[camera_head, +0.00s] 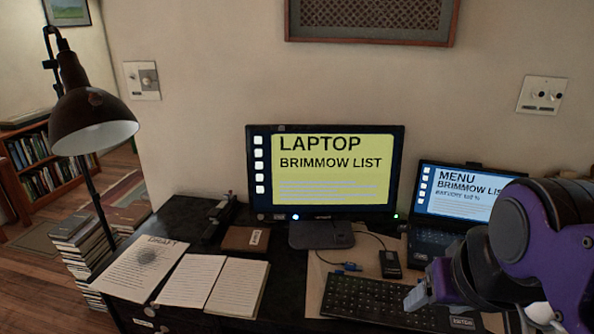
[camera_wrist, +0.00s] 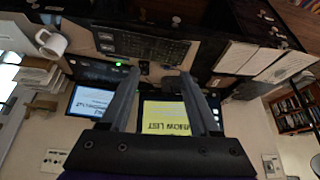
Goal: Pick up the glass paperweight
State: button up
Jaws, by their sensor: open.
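A round, greyish, see-through patch that looks like the glass paperweight (camera_head: 148,257) sits on a sheet headed DRAFT (camera_head: 122,281) at the left of the black desk in the head view. Its outline is faint, and I cannot make it out in the wrist view. My gripper (camera_wrist: 158,74) is open and empty, its two fingers apart in the wrist view. In the head view my gripper (camera_head: 418,296) is over the keyboard at the right, far from the paperweight.
A lamp (camera_head: 92,118) stands left of the desk near the sheet. An open book (camera_head: 212,285), a brown box (camera_head: 245,239), a monitor (camera_head: 325,170), a keyboard (camera_head: 375,300) and a laptop (camera_head: 465,195) occupy the desk. A white mug (camera_wrist: 50,42) shows in the wrist view.

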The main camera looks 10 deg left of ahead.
aim_at(146, 255)
jog(key=j+z, duration=0.15)
jog(key=j, duration=0.85)
jog(key=j+z, duration=0.15)
jog(key=j, duration=0.85)
jog(key=j+z, duration=0.2)
jog(key=j, duration=0.8)
jog(key=k+j+z, duration=0.15)
jog(key=j, duration=0.85)
jog(key=i, duration=0.05)
